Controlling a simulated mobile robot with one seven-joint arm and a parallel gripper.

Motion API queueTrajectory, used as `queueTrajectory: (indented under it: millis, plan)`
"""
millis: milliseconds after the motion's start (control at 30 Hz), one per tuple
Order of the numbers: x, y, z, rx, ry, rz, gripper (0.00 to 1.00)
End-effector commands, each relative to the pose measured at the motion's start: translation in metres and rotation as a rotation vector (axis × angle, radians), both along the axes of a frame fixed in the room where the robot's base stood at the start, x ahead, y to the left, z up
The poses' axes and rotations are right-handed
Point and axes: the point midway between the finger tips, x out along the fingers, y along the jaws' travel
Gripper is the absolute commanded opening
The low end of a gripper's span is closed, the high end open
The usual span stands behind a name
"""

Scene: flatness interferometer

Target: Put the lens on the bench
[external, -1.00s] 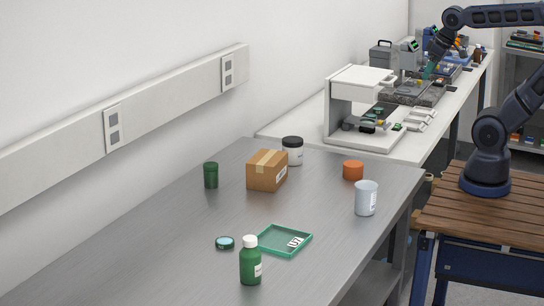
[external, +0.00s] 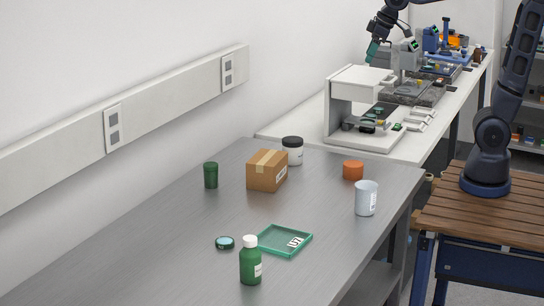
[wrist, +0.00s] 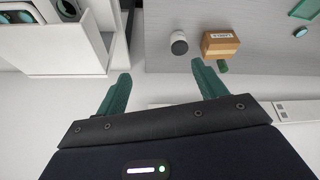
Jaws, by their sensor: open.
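A small round disc with a dark green rim and pale blue face, which looks like the lens (external: 225,242), lies flat on the grey metal bench (external: 130,250), left of the green tray. It also shows near the top right corner of the wrist view (wrist: 300,31). My gripper (external: 373,50) is raised in the air above and behind the white instrument, far from the disc. In the wrist view its green fingers (wrist: 161,78) are spread apart with nothing between them.
The white instrument (external: 355,78) stands on the white table behind. The bench's left front is clear.

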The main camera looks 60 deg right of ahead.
Motion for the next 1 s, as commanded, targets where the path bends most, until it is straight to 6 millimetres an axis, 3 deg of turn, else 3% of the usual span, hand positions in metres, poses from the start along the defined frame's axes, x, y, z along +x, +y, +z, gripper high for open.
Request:
queueTrajectory:
  millis: [200, 500, 733, 1000]
  plan:
    - [0.054, 0.067, -0.001, -0.007, 0.003, 0.104, 0.7]
    - [0.114, 0.171, -0.017, -0.009, 0.003, 0.239, 0.7]
    - [0.145, 0.263, -0.044, -0.008, 0.005, 0.344, 0.7]
    - [0.162, 0.376, -0.088, 0.0, 0.009, 0.463, 0.7]
